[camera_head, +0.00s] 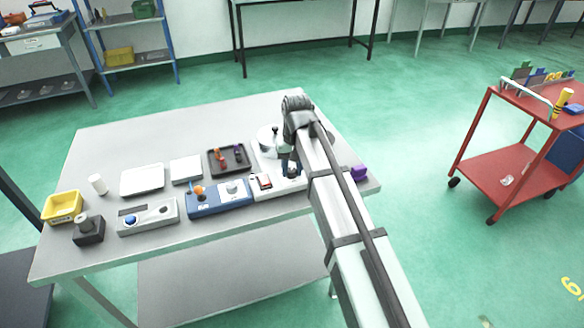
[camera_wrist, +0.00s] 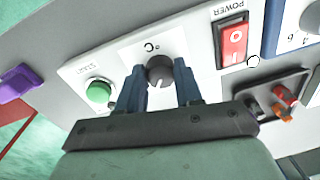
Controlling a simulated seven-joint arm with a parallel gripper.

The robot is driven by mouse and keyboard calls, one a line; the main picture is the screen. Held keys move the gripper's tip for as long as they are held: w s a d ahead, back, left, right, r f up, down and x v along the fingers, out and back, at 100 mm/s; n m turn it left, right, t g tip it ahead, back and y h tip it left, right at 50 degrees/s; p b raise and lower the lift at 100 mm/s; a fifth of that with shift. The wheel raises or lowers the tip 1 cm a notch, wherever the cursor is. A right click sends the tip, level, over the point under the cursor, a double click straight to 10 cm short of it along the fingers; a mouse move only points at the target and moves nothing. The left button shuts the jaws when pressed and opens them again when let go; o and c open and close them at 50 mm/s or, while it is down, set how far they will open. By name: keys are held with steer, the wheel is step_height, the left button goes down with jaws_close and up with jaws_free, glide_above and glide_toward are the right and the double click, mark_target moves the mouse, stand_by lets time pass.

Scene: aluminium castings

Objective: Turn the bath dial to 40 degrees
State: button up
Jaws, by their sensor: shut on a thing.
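The bath dial (camera_wrist: 158,67) is a dark grey round knob with a pale pointer line, on a white panel (camera_wrist: 195,42) marked °C. The pointer line faces roughly down the wrist picture, towards my gripper; the scale is too unclear to read in degrees. My gripper (camera_wrist: 161,76) is shut on the dial, with one blue-grey finger at each side. In the head view my gripper (camera_head: 291,166) is over the right end of the control row, where the arm largely hides the dial.
A green START button (camera_wrist: 98,92) and a red POWER rocker switch (camera_wrist: 234,42) flank the dial. A dark tray (camera_head: 245,167) with small orange and purple parts lies behind. A blue control box (camera_head: 205,210) stands left; a purple object (camera_head: 359,172) lies right.

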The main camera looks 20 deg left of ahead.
mark_target(295, 169)
steer(key=n, duration=0.4)
steer(key=shift+n, duration=1.6)
steer(key=o, duration=1)
steer(key=shift+o, duration=0.2)
step_height(295, 169, up, 14)
steer(key=shift+w, duration=0.45)
steer(key=shift+w+d+f, duration=0.1)
steer(key=shift+d+f, duration=0.05)
